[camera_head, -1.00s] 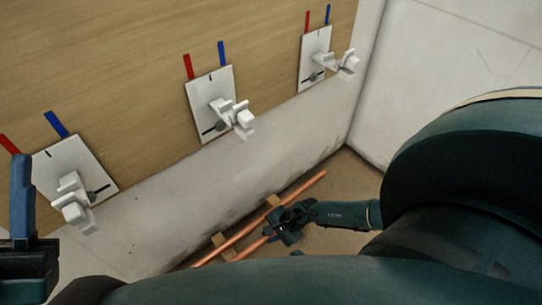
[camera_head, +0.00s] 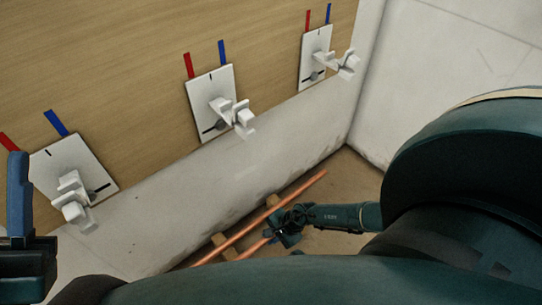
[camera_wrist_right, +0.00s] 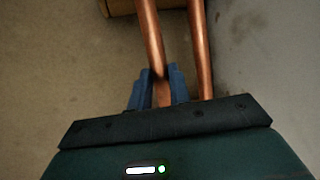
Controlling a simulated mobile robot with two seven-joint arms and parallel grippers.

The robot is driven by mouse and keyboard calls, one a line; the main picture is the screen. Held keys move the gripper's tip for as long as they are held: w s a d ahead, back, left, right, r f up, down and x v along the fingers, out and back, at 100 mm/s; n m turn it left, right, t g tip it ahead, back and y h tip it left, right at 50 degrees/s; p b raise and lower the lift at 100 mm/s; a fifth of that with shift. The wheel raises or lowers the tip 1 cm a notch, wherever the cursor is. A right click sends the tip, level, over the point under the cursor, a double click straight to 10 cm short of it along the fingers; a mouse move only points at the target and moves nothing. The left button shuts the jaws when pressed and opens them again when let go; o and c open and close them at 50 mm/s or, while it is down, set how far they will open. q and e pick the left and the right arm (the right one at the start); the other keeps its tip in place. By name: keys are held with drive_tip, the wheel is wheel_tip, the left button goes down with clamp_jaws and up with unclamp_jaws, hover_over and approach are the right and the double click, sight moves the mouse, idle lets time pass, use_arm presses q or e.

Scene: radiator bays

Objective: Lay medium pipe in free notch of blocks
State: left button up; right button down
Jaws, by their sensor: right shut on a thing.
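My right gripper (camera_head: 280,232) is low near the floor. In the right wrist view its blue fingers (camera_wrist_right: 158,88) are shut on a copper pipe (camera_wrist_right: 150,35). That held pipe also shows in the head view (camera_head: 251,248). A second, longer copper pipe (camera_head: 305,184) lies beside it on the wall side, and it also shows in the right wrist view (camera_wrist_right: 199,45). Wooden blocks (camera_head: 218,240) (camera_head: 272,200) are under the pipes. I cannot tell whether the held pipe sits in a notch or just above it. My left gripper (camera_head: 19,195) is partly visible at the left edge.
Three white wall plates with brackets (camera_head: 70,165) (camera_head: 208,95) (camera_head: 315,50) are on the wooden wall, each below red and blue strips. A pale ledge (camera_head: 190,190) and a white side wall (camera_head: 455,50) bound the floor. Bare floor (camera_head: 345,175) shows near the corner.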

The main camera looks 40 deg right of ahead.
drive_tip(key=shift+w+f, duration=0.1)
drive_tip(key=shift+f, duration=0.25)
idle(0.3)
drive_tip(key=c, duration=1.2)
unclamp_jaws()
drive_tip(key=shift+f, duration=0.1)
use_arm(q)
wheel_tip(320, 180, down, 8)
drive_tip(key=n+g+y+p, duration=0.1)
drive_tip(key=n+y+p, duration=0.6)
drive_tip(key=y+p, duration=0.1)
drive_tip(key=shift+s+d+n, duration=0.15)
drive_tip(key=shift+d+n, duration=0.1)
drive_tip(key=shift+n, duration=0.05)
use_arm(e)
drive_tip(key=v, duration=1.3)
